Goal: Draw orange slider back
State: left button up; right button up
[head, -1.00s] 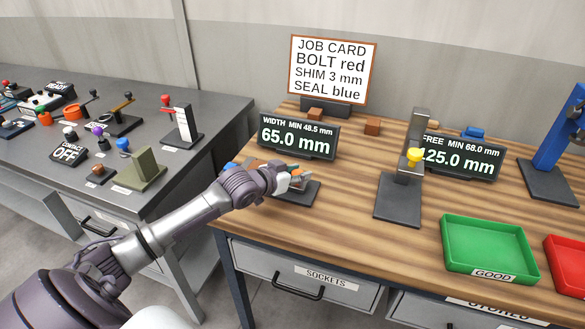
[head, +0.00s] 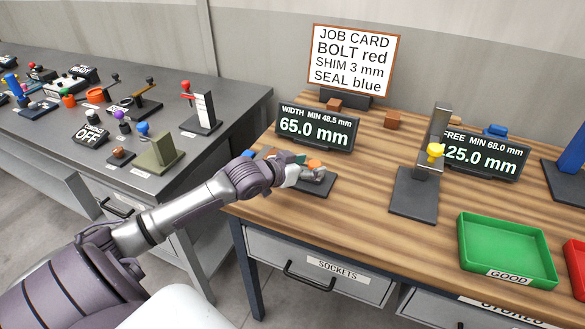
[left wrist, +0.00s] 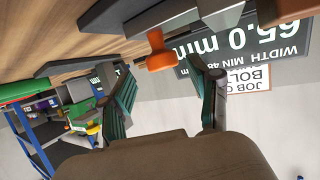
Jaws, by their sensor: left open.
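The orange slider (head: 314,164) is a small orange knob on a dark gauge base (head: 318,183) in front of the width display. In the left wrist view my left gripper (left wrist: 165,82) is open, with one green-padded finger on each side of the knob's line. The knob appears just beyond the fingertips; contact is not clear. The width display (head: 315,128) reads 65.0 mm, MIN 48.5 mm. My right gripper is not in view.
A second gauge with a yellow knob (head: 435,151) stands to the right, by the free display (head: 482,155). A green tray (head: 508,285) is at the front right. A grey bench (head: 130,140) with levers and buttons is at the left. Bare wood lies between the gauges.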

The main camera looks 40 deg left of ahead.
pick_arm(q)
jog(key=v, duration=0.8)
jog(key=shift+s, duration=0.3)
